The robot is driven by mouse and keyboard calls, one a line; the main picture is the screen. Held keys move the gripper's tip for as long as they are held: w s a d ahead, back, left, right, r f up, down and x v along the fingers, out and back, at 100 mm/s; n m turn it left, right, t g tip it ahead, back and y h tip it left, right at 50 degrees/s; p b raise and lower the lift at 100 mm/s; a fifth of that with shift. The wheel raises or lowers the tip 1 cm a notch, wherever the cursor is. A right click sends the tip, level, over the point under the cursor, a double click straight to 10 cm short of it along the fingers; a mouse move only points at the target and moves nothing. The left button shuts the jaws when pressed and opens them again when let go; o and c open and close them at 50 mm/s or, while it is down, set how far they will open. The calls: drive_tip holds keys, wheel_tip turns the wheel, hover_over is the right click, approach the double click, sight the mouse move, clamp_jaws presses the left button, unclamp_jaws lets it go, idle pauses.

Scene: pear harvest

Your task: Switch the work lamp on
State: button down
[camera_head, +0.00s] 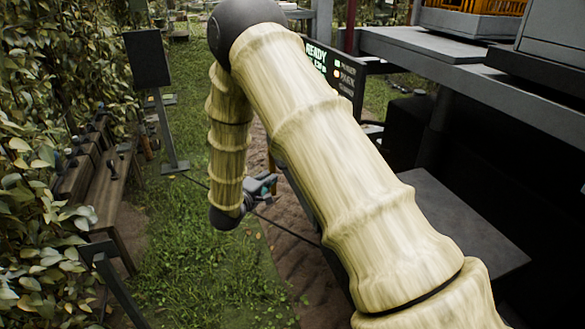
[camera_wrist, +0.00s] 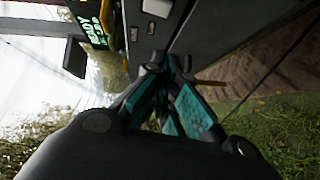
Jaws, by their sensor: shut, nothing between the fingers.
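I cannot pick out the work lamp or its switch for sure. My gripper (camera_head: 262,187) hangs low at the end of my arm in the head view, above the grass and the bare soil strip. In the wrist view its teal and dark fingers (camera_wrist: 178,64) come together at the tips, shut and empty. Beyond the tips is a dark panel (camera_wrist: 205,25) with a light grey box (camera_wrist: 158,7) on it. Whether the tips touch anything there I cannot tell. My arm hides part of the machine in the head view.
A lit display reading READY (camera_head: 317,57) stands behind my arm. A dark board on a post (camera_head: 147,58) is at the left, beside a wooden bench (camera_head: 108,185) and leafy hedge. An orange crate (camera_head: 475,22) sits on the machine's upper deck at the right.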

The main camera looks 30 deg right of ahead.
drive_tip(key=shift+d, duration=0.1)
drive_tip(key=s+d+p+x, duration=0.1)
drive_tip(key=p+x, duration=0.3)
drive_tip(key=x, duration=0.8)
drive_tip(key=shift+s+d+f, duration=0.3)
drive_tip(key=shift+s+d, duration=0.15)
drive_tip(key=s+a+f+b, duration=0.2)
drive_tip(key=s+a+b, duration=0.1)
drive_tip(key=a, duration=0.8)
drive_tip(key=shift+s+a+f+n+t+h, duration=0.3)
drive_tip(key=shift+s+f, duration=0.05)
drive_tip(key=shift+s, duration=0.35)
